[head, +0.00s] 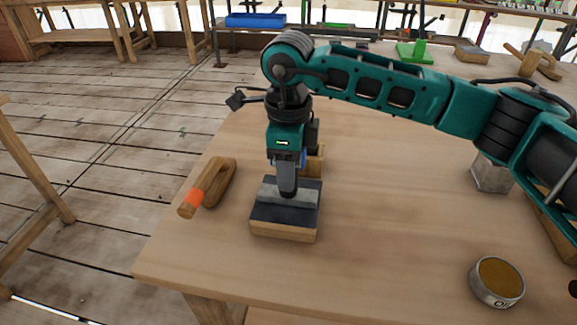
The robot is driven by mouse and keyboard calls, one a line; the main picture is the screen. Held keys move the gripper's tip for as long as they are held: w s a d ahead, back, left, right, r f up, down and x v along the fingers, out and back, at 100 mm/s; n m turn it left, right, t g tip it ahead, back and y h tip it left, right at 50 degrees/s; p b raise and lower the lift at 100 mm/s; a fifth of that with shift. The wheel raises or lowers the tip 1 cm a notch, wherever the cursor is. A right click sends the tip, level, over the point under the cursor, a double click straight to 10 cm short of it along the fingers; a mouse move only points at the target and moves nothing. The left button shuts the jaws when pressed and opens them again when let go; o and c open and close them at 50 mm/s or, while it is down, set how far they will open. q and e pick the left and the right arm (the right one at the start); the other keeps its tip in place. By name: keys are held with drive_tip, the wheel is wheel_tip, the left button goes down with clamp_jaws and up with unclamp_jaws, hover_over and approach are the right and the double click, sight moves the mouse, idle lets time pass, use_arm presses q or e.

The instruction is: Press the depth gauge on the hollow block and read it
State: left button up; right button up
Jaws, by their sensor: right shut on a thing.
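My right gripper (287,190) points straight down over a block with a grey and black top and a pale wooden base (284,231). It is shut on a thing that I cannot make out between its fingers. The fingertips overlap the block's top in the picture; I cannot tell whether they touch it. A wooden block (315,162) stands just behind, partly hidden by the gripper. I cannot pick out the depth gauge or the hollow block for certain. My left gripper is not in view.
A wooden piece with an orange end (205,188) lies left of the gripper near the table's edge. A round tin (497,281) stands front right, and a grey block (490,175) stands at the right. The table's middle (400,190) is clear.

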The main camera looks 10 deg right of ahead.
idle(0.3)
drive_tip(key=shift+r+p, duration=1.45)
drive_tip(key=shift+r, duration=1.1)
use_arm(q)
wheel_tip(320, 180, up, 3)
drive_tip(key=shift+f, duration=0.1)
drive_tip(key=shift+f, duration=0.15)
use_arm(e)
drive_tip(key=shift+f, duration=0.2)
drive_tip(key=shift+f+b, duration=0.4)
drive_tip(key=shift+b, duration=0.05)
drive_tip(key=shift+f+b, duration=0.55)
drive_tip(key=shift+f, duration=0.05)
drive_tip(key=shift+f+b, duration=0.5)
drive_tip(key=shift+f, duration=0.15)
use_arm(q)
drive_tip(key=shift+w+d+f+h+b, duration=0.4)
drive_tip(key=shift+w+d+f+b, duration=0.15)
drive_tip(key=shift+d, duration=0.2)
use_arm(e)
drive_tip(key=shift+f, duration=0.55)
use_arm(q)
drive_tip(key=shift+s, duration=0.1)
